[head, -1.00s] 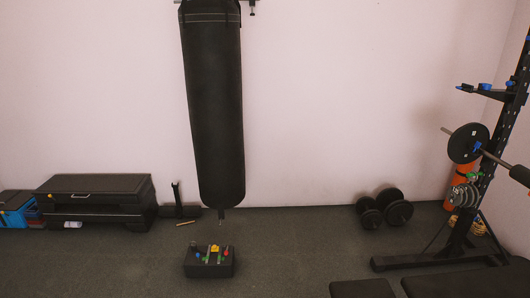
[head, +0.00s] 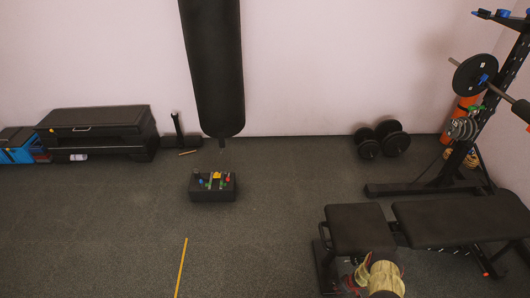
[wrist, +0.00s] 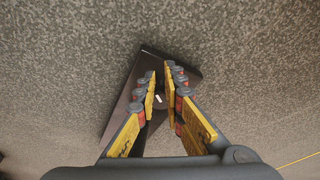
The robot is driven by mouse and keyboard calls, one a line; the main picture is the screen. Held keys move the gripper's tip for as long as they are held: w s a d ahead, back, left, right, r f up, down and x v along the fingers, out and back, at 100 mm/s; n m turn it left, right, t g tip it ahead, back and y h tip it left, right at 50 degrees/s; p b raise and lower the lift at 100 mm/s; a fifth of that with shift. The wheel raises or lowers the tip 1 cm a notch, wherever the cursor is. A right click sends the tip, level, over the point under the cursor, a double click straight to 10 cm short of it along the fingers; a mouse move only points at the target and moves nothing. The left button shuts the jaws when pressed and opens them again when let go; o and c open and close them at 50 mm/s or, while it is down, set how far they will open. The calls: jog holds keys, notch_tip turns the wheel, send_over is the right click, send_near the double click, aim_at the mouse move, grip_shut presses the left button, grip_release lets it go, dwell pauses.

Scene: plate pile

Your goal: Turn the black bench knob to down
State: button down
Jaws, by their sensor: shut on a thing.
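The black bench (head: 440,224) stands at the lower right of the head view, with a separate seat pad (head: 357,228) at its left end. In the wrist view a dark slab of the bench (wrist: 120,108) lies below my gripper. The black knob (wrist: 157,104), with a short white mark, shows between the fingers. My gripper (wrist: 161,78) has yellow fingers with grey and red joints, and is shut on the knob. Which way the mark counts as pointing cannot be told. In the head view the knob is hidden near my arm at the bottom edge.
A rack with a barbell plate (head: 474,75) stands behind the bench at right. Dumbbells (head: 382,139) lie by the wall. A punching bag (head: 212,70) hangs above a small black block (head: 212,187) with colored pieces. The floor at left front is clear.

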jog(key=shift+w+d+r, duration=0.25)
jog(key=shift+w+d, duration=0.05)
jog(key=shift+w, duration=0.35)
jog(key=shift+w+d+r, duration=0.2)
jog(key=shift+w+d, duration=0.05)
jog(key=shift+w, duration=0.35)
jog(key=shift+s+a+f, duration=0.15)
jog(key=shift+s+f, duration=0.05)
jog(key=shift+s, duration=0.05)
jog(key=shift+s, duration=0.15)
jog(key=shift+s+f, duration=0.1)
